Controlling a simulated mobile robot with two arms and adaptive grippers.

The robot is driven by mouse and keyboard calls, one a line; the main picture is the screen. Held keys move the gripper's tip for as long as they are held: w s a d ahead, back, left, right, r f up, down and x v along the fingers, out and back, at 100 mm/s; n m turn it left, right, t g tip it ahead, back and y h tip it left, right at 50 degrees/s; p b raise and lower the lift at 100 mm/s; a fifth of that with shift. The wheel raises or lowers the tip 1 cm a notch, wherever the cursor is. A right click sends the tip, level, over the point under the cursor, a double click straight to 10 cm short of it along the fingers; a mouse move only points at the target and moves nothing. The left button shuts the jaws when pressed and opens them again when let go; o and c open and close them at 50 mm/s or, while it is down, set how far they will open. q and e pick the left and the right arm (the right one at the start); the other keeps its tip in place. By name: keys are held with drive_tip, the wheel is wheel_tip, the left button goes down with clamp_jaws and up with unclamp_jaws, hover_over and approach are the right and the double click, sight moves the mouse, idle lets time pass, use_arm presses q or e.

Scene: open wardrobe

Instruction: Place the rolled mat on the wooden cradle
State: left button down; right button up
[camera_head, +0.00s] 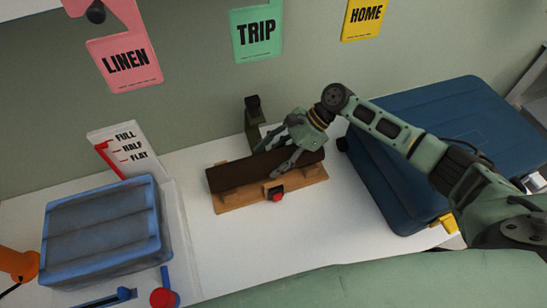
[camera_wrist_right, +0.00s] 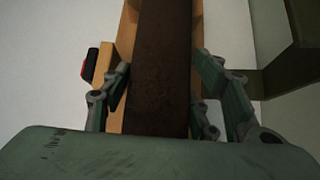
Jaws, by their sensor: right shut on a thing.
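The dark brown rolled mat (camera_head: 234,176) lies lengthwise over the wooden cradle (camera_head: 236,204) on the white surface. It appears to sit between the cradle's small blocks; I cannot tell whether it rests fully on them. My right gripper (camera_head: 282,155) comes down from above and is shut on the mat near its right half. In the right wrist view the mat (camera_wrist_right: 162,65) runs between the two fingers (camera_wrist_right: 160,100), with the cradle's wood (camera_wrist_right: 130,30) showing beside it. My left gripper is not in view.
A red button (camera_head: 277,196) is on the cradle's front edge. A dark green post (camera_head: 253,120) stands behind it. A blue case (camera_head: 450,130) is at right, a blue-framed grey bin (camera_head: 100,232) at left. Bare white surface (camera_head: 300,240) lies in front. Tags hang on the wall.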

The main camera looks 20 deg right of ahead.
drive_tip(key=shift+f, duration=0.15)
drive_tip(key=o, duration=1.2)
drive_tip(key=shift+f, duration=0.1)
drive_tip(key=shift+d+r, duration=0.25)
drive_tip(key=shift+r, duration=0.25)
drive_tip(key=v, duration=1.1)
drive_tip(key=shift+d+r+b, duration=0.1)
drive_tip(key=shift+r+b, duration=0.05)
drive_tip(key=shift+b, duration=0.25)
drive_tip(key=shift+r, duration=0.1)
